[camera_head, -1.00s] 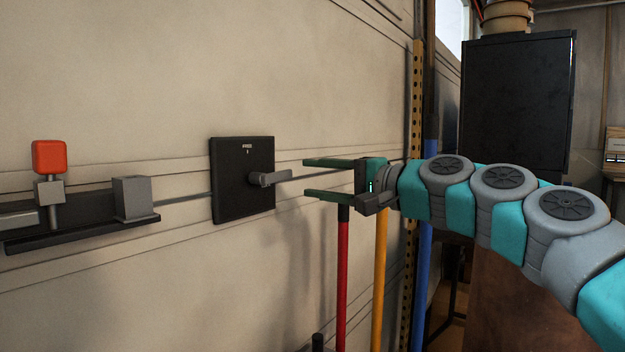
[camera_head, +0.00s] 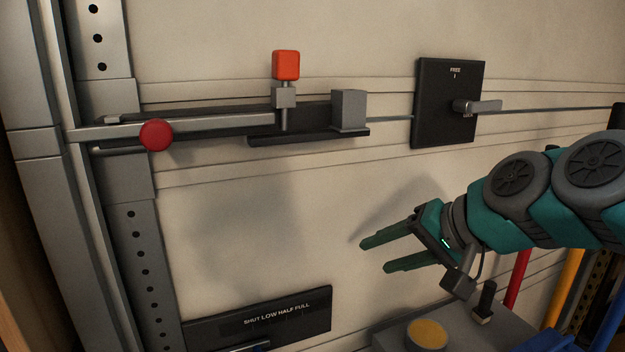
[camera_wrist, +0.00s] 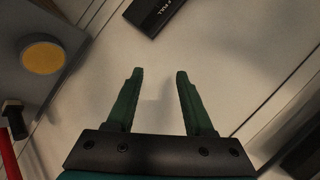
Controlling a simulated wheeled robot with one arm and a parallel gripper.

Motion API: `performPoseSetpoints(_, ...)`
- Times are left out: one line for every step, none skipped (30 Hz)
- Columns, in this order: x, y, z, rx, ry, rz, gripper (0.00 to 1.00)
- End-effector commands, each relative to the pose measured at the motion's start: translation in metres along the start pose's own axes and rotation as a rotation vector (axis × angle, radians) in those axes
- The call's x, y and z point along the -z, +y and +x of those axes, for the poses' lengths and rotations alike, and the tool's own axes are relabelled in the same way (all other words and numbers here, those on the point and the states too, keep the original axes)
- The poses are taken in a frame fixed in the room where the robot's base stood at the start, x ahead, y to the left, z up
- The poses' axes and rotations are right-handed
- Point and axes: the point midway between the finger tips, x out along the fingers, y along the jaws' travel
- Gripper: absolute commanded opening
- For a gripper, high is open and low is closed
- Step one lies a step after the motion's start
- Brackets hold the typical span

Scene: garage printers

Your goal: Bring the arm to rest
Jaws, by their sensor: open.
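My gripper (camera_head: 374,256) has two green fingers, spread apart with nothing between them. In the head view it hangs in front of the pale wall panel, below the black lock plate (camera_head: 432,110) and its grey handle (camera_head: 484,106). The handle points to the right. In the wrist view the gripper (camera_wrist: 158,72) also shows open and empty, facing the bare panel. My arm reaches in from the right, bent, and touches nothing that I can see.
A bolt with a red knob (camera_head: 156,135) and an orange-red cap (camera_head: 286,65) lies along the upper left. A black sign (camera_head: 300,318) reads "SHUT LOW HALF FULL". A grey box with a yellow button (camera_head: 427,334) stands below my gripper; a black lever (camera_head: 486,298) is beside it.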

Motion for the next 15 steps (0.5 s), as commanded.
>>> performPoseSetpoints(-0.026,0.013,0.014,-0.066,-0.057,-0.041,0.53)
performPoseSetpoints(-0.041,0.022,0.022,-0.105,-0.092,-0.066,0.53)
performPoseSetpoints(-0.06,0.035,0.029,-0.157,-0.134,-0.097,0.53)
performPoseSetpoints(-0.074,0.045,0.034,-0.197,-0.166,-0.122,0.53)
performPoseSetpoints(-0.088,0.057,0.038,-0.238,-0.2,-0.143,0.53)
performPoseSetpoints(-0.107,0.072,0.042,-0.29,-0.248,-0.171,0.53)
performPoseSetpoints(-0.121,0.085,0.044,-0.331,-0.282,-0.191,0.53)
performPoseSetpoints(-0.134,0.098,0.044,-0.372,-0.317,-0.208,0.53)
performPoseSetpoints(-0.152,0.116,0.044,-0.425,-0.366,-0.231,0.53)
performPoseSetpoints(-0.163,0.128,0.043,-0.463,-0.398,-0.245,0.53)
performPoseSetpoints(-0.174,0.141,0.04,-0.501,-0.429,-0.259,0.53)
performPoseSetpoints(-0.188,0.157,0.036,-0.546,-0.472,-0.274,0.53)
performPoseSetpoints(-0.198,0.168,0.033,-0.58,-0.503,-0.282,0.53)
performPoseSetpoints(-0.207,0.179,0.029,-0.609,-0.531,-0.291,0.53)
performPoseSetpoints(-0.216,0.191,0.023,-0.644,-0.562,-0.298,0.53)
